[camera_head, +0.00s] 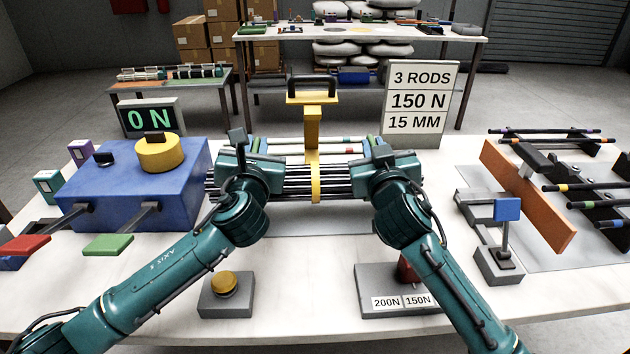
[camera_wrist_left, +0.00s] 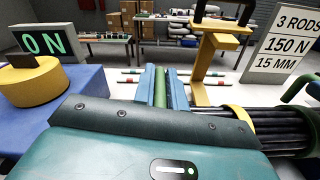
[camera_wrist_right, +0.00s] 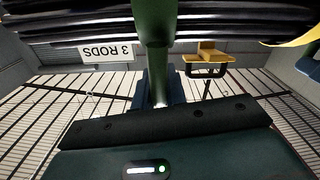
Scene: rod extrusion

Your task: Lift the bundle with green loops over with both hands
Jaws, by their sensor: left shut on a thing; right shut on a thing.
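A bundle of several dark rods (camera_head: 285,182) runs left to right between my two grippers, with a yellow band (camera_head: 316,180) at its middle. My left gripper (camera_head: 262,146) is shut on a green loop, seen between its blue fingers in the left wrist view (camera_wrist_left: 160,88). My right gripper (camera_head: 369,146) is shut on the other green loop (camera_wrist_right: 154,25), which joins the rods in the right wrist view. The bundle (camera_wrist_right: 90,22) looks level and appears raised off the table, but its exact height is hard to tell.
A yellow post (camera_head: 312,128) with a black handle stands at the bundle's middle. An orange panel (camera_head: 525,195) and rod rack are right. A yellow button (camera_head: 224,284) and a grey lever base (camera_head: 375,280) are in front.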

